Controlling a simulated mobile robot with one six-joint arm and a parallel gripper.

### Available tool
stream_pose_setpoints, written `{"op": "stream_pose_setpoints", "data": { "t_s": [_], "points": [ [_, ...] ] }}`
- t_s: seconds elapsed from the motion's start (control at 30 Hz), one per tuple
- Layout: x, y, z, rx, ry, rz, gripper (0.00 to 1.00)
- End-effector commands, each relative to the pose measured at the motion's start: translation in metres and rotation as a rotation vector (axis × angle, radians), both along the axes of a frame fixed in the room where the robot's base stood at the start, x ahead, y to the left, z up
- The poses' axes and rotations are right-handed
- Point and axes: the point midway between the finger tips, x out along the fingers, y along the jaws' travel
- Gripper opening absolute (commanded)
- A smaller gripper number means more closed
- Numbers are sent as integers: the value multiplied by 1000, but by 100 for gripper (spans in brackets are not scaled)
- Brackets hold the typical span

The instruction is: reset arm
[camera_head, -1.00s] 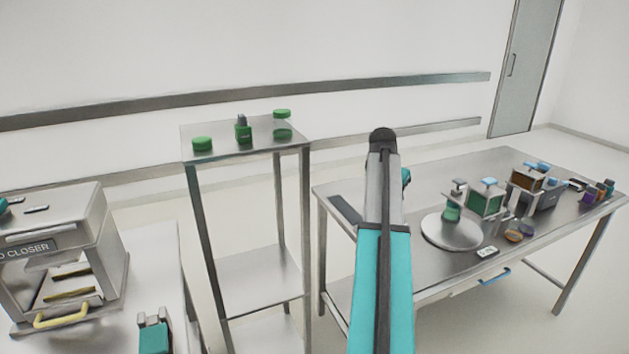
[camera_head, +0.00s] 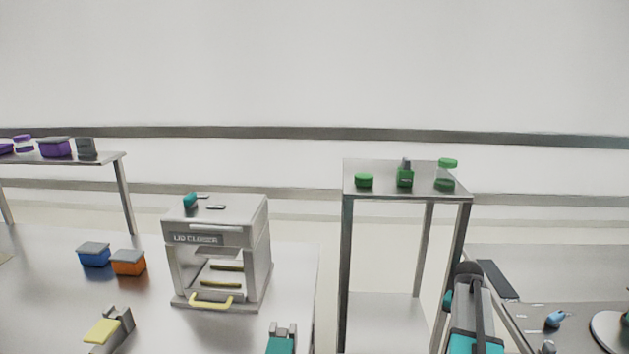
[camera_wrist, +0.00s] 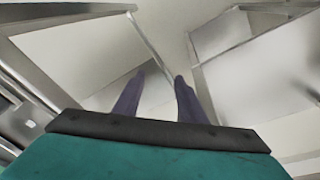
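My gripper (camera_wrist: 160,76) shows in the wrist view as two dark purple fingers. They stand apart with nothing between them, over bare floor. In the head view, part of my teal and grey arm shows at the lower right, in front of the tall stand's right leg and the right table. My gripper's fingers cannot be made out there.
A lid closer (camera_head: 218,240) stands on the left table beside blue (camera_head: 95,256) and orange (camera_head: 128,264) boxes. A tall stand (camera_head: 360,193) holds several green items. A metal table (camera_head: 545,270) is at right. A shelf (camera_head: 105,158) with purple items is at far left.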

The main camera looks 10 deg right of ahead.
Motion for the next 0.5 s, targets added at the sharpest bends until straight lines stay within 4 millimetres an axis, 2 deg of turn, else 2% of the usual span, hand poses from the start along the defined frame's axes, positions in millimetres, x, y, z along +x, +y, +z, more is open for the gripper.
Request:
{"op": "stream_pose_setpoints", "data": {
  "t_s": [0.03,0.1,0.27,0.5],
  "points": [
    [1,20,-17,16,15,33,38],
    [2,42,-37,35,33,75,38],
    [0,92,-82,77,78,169,38],
    [-15,167,-142,140,143,308,38]
  ]
}}
